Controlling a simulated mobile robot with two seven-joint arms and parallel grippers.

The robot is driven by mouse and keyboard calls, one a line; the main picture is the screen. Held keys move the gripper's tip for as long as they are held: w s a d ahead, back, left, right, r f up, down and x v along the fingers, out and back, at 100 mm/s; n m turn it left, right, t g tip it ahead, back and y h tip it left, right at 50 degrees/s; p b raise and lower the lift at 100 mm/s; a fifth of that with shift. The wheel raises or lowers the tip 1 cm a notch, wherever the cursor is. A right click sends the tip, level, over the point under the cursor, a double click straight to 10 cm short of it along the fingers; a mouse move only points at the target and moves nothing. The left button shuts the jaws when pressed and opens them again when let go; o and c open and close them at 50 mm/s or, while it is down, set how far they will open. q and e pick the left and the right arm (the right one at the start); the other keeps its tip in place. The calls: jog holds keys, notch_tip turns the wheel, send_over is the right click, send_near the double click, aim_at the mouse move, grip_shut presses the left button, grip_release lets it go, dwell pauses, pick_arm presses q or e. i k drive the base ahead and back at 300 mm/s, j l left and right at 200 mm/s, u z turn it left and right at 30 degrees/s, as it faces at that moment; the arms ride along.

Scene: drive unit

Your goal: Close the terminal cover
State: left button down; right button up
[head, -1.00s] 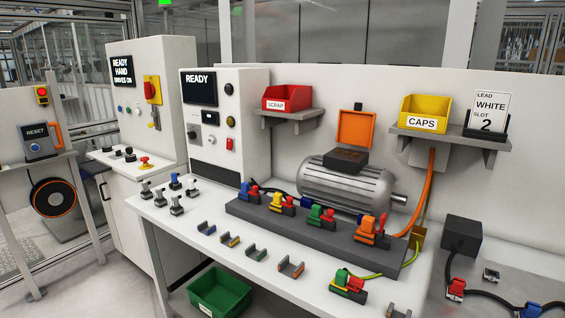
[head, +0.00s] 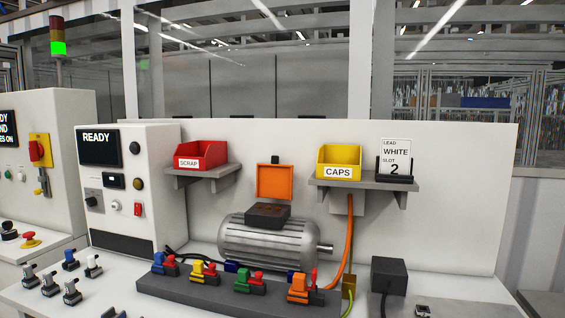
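The terminal cover (head: 274,182) is an orange square lid standing upright and open behind the dark terminal box (head: 267,215). The box sits on top of the grey ribbed motor (head: 265,242), with its top uncovered. A small dark piece (head: 275,160) shows at the cover's upper edge. Neither of my grippers is in view.
In front of the motor a grey rail (head: 215,297) carries blue, yellow, green and orange connectors. A shelf with the red SCRAP bin (head: 201,155) is at left. The yellow CAPS bin (head: 339,162) and WHITE slot 2 card (head: 396,158) are at right. A READY panel (head: 130,185) stands further left.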

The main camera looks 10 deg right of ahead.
aim_at(274, 180)
jog(key=i+j+z, duration=0.45)
jog(key=j, duration=0.25)
jog(key=i+j+z, duration=0.25)
jog(key=j, duration=0.15)
jog(key=i+j+z, duration=0.2)
jog(key=j, duration=0.2)
